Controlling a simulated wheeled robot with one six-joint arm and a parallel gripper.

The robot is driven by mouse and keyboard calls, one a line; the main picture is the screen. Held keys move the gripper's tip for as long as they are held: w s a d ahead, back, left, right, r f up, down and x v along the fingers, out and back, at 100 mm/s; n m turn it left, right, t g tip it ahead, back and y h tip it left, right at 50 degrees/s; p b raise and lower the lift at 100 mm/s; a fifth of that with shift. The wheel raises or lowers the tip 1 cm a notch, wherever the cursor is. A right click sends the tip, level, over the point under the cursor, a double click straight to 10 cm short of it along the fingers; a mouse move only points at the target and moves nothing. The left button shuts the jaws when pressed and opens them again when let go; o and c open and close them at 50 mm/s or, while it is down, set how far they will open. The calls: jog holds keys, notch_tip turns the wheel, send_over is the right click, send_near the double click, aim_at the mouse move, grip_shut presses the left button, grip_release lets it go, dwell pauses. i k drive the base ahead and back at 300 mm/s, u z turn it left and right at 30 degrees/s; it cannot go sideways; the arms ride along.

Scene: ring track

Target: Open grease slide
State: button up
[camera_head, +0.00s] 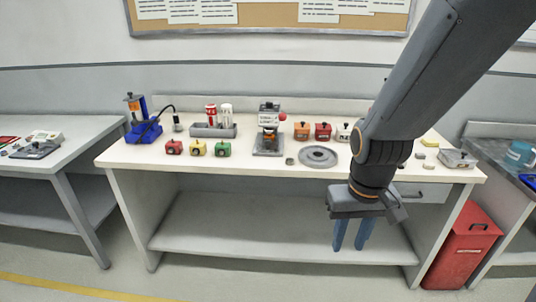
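No label that I can read marks a grease slide. A drawer front (427,192) with a dark handle sits under the right end of the white workbench top and looks shut; my arm hides part of its left side. On the bench stand small knobbed boxes: red (174,147), yellow (198,148) and green (223,149) in front, orange (302,131) and dark red (323,132) behind. My gripper (352,246) points down in front of the bench, left of the drawer, with its blue fingers apart and nothing between them.
The workbench (255,160) also bears a blue stand (145,128), a grey holder (213,131) with red and white cylinders, a grey device (269,135) and a round grey disc (317,156). A red bin (465,250) stands below right. Side tables flank the bench.

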aim_at(269, 139)
jog(key=z, duration=0.7)
jog(key=k, duration=0.1)
jog(key=u, duration=1.8)
jog(key=i, duration=1.2)
jog(key=z, duration=0.85)
jog(key=i, duration=0.4)
jog(key=z, duration=0.45)
